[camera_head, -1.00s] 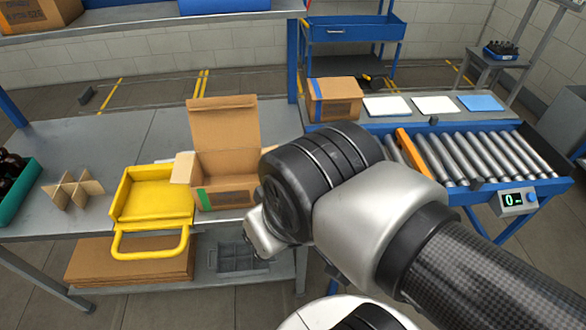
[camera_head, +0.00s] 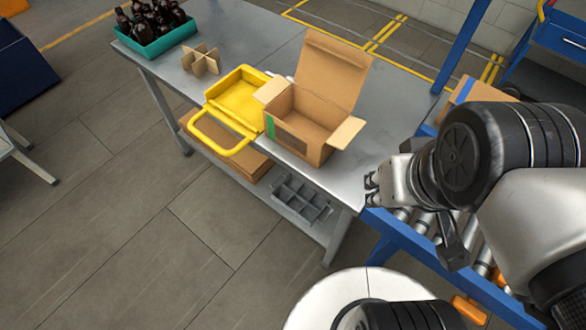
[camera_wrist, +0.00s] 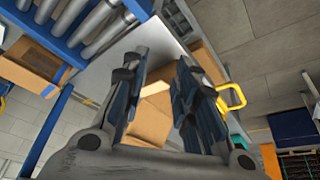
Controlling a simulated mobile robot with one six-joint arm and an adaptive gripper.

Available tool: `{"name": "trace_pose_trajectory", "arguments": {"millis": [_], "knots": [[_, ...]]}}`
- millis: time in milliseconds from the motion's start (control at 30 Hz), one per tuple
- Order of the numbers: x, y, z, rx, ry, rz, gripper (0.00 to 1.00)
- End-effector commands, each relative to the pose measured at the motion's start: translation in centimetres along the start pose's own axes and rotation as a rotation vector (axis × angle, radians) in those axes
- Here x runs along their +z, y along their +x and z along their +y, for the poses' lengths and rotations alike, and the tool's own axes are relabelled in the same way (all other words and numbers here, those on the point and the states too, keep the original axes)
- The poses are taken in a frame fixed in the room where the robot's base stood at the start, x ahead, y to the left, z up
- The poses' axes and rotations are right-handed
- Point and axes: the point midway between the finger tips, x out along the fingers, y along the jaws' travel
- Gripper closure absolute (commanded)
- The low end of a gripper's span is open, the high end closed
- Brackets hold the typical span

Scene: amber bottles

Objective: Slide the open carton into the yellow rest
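The open carton (camera_head: 300,122) stands upright on the grey table with its flaps up and out, the tall back flap raised. The yellow rest (camera_head: 238,97) with its loop handle lies just left of it; carton and rest are side by side, and I cannot tell whether they touch. My gripper (camera_head: 372,188) is right of the carton, near the table's right end, apart from it. In the wrist view my gripper (camera_wrist: 160,80) has its two fingers spread, with the carton (camera_wrist: 150,118) seen beyond between them. The rest's yellow handle (camera_wrist: 232,96) shows right of the fingers.
A cardboard divider (camera_head: 201,60) and a teal crate of amber bottles (camera_head: 155,35) stand on the table's left. A grey divider tray (camera_head: 300,198) sits on the lower shelf. A blue-framed roller conveyor (camera_head: 405,222) adjoins at right. The table's right front (camera_head: 370,150) is bare.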

Motion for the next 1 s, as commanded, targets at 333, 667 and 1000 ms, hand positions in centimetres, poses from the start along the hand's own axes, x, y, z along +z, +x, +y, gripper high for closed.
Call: {"name": "trace_pose_trajectory", "arguments": {"millis": [333,667,1000], "knots": [[-1.4,2.5,-0.4,0.054,-0.777,-0.442,0.73],[-4.6,7.0,-2.3,0.060,-1.753,-1.025,0.73],[-7.0,13.4,-8.4,-0.050,2.550,1.800,0.73]]}}
